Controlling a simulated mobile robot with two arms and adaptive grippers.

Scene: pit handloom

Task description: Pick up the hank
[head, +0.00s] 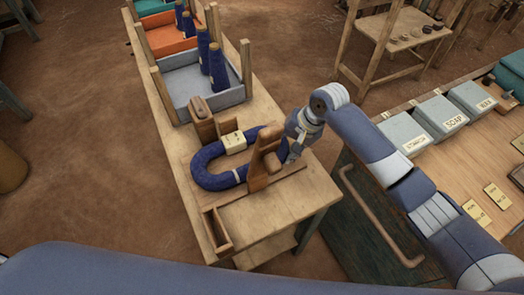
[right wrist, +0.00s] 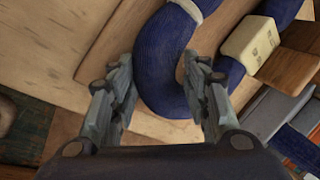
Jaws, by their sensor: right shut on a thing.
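The hank (head: 207,170) is a thick dark blue loop on the small wooden table, with a cream label and pale bands around it. My right gripper (head: 291,153) is at the right end of the hank, beside a wooden upright that hides part of the loop. In the right wrist view the hank (right wrist: 160,75) passes between the two fingers of the gripper (right wrist: 162,95), which are shut on it. The hank still appears to rest at table height. My left gripper is not in view.
Wooden posts (head: 264,165) stand by the hank on the table (head: 285,213), with a small open wooden box (head: 217,232) in front. Blue cones (head: 217,68) stand in a grey tray (head: 178,92) behind. Labelled boxes (head: 440,117) lie on a bench at right.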

